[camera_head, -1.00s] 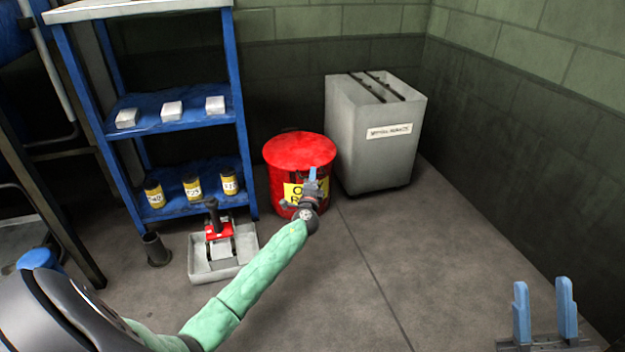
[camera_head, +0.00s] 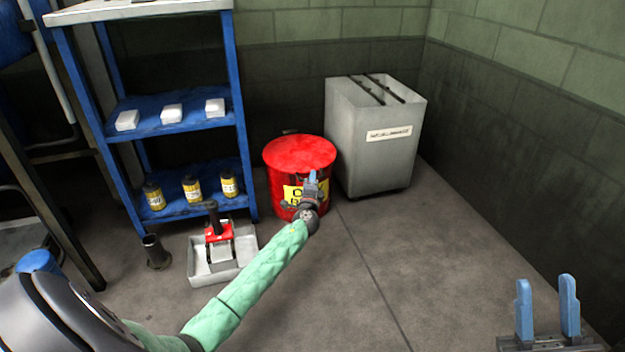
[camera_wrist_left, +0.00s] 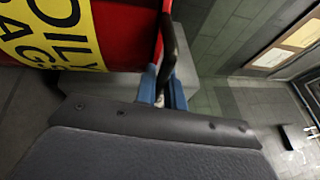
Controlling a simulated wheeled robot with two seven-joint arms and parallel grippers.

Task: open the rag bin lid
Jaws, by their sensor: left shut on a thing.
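The red rag bin (camera_head: 283,190) stands on the floor between the blue shelf and the grey cabinet, with a yellow label on its front. Its red lid (camera_head: 299,152) looks closed on top. My left gripper (camera_head: 312,182) is at the bin's front right, near the label and just below the lid rim. In the left wrist view, my left gripper (camera_wrist_left: 165,92) is shut on a dark, thin bar (camera_wrist_left: 173,45) beside the red bin wall (camera_wrist_left: 125,35). The grip itself is partly hidden. My right gripper (camera_head: 546,312) is open and empty at the lower right.
A grey cabinet (camera_head: 372,145) stands right behind the bin. A blue shelf (camera_head: 180,125) with white boxes and yellow-labelled cans is to the left. A grey tray (camera_head: 200,262) with a red tool lies in front of it. The floor at centre right is clear.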

